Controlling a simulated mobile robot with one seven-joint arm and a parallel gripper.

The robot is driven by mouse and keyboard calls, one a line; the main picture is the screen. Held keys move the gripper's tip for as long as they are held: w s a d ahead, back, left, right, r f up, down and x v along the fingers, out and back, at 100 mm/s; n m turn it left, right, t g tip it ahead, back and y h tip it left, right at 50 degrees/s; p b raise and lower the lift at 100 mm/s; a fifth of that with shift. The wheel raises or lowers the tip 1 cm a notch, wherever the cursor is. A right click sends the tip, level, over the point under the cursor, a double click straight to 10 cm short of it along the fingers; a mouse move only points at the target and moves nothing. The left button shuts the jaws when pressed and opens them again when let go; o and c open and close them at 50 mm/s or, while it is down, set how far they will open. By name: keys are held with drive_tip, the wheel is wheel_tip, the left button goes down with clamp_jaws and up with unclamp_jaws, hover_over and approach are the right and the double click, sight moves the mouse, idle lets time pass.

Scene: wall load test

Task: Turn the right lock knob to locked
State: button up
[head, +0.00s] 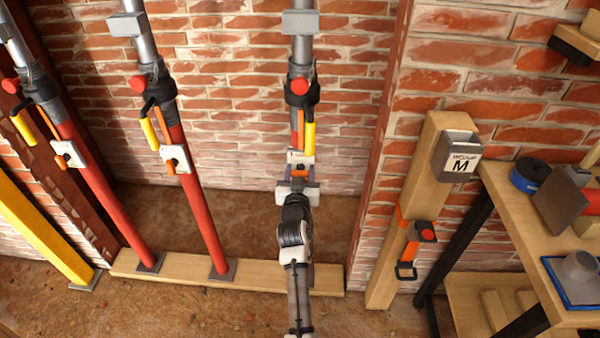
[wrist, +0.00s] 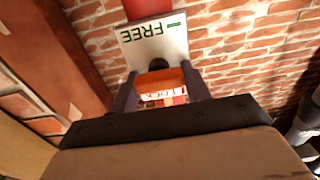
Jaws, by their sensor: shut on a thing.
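The right prop (head: 303,45) stands against the brick wall in the middle of the head view. Its white lock plate (head: 300,157) shows just above my gripper (head: 298,185). In the wrist view the plate (wrist: 155,42) carries the green word FREE, upside down, with a dash beside it. The orange lock knob (wrist: 160,80) sits between the two dark fingers of my gripper (wrist: 160,88), which is shut on it. Red lettering that seems to read LOCK shows below the knob, partly hidden. My gripper and arm hide the lower prop in the head view.
Two more red props (head: 95,190) (head: 200,200) with their own lock plates stand to the left. A timber sill (head: 190,279) runs along the floor. A wooden post (head: 405,220) and a workbench (head: 520,210) with tools are at the right.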

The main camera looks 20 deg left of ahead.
drive_tip(key=shift+o, duration=0.2)
drive_tip(key=shift+n, duration=0.3)
drive_tip(key=n+p, duration=0.1)
drive_tip(key=n, duration=0.2)
drive_tip(key=shift+n, duration=0.4)
drive_tip(key=n+p, duration=0.1)
drive_tip(key=n, duration=0.3)
drive_tip(key=shift+a+n+p, duration=0.15)
drive_tip(key=shift+n+p, duration=0.15)
drive_tip(key=shift+p, duration=0.1)
drive_tip(key=n+p, duration=0.2)
drive_tip(key=n, duration=0.3)
drive_tip(key=shift+s, duration=0.1)
drive_tip(key=shift+f+n+p, duration=0.2)
drive_tip(key=shift+n+p, duration=0.6)
drive_tip(key=shift+n, duration=1)
drive_tip(key=o, duration=1)
drive_tip(key=shift+c, duration=0.2)
